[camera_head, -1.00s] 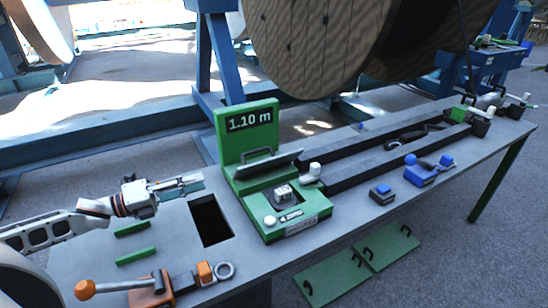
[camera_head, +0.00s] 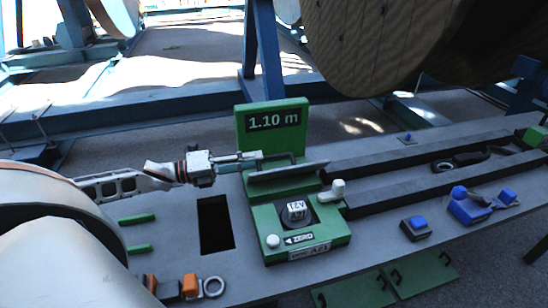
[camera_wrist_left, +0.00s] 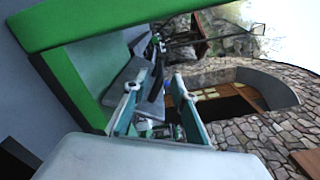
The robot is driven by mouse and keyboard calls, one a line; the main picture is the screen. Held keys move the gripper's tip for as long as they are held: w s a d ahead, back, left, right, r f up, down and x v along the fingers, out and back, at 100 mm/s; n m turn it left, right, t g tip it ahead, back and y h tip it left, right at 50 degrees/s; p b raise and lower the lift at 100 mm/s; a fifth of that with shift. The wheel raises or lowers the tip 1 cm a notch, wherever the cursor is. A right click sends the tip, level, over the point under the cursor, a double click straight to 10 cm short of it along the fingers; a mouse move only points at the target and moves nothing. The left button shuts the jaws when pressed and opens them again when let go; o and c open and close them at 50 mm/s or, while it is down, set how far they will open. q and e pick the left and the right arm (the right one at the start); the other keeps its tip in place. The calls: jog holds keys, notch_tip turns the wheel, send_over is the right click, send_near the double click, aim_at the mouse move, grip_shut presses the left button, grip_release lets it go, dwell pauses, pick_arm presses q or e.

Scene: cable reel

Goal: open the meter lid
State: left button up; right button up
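The green meter (camera_head: 325,239) stands on the grey table, with a "1.10 m" display on its upright back panel (camera_head: 243,141). Its dark grey lid (camera_head: 290,179) shows as a narrow, slanted plate in front of the panel, with a bar handle (camera_head: 291,158) on it. My left gripper (camera_head: 255,157) reaches in from the left, its tips at the left end of the handle. In the left wrist view my left gripper (camera_wrist_left: 156,95) has its two fingers apart, with dark grey parts beyond and between them. I cannot tell whether they touch the handle. My right gripper is not in view.
A rectangular opening (camera_head: 215,224) lies in the table left of the meter. A white knob (camera_head: 273,241) and a dial block (camera_head: 296,210) sit on the meter's front. Dark rails (camera_head: 420,185) run to the right. A large wooden reel (camera_head: 380,45) hangs behind.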

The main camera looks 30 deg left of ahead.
aim_at(272, 157)
pick_arm(q)
jog(key=shift+b+x, duration=0.35)
jog(key=shift+x, duration=2.65)
jog(key=shift+c, duration=0.2)
grip_shut()
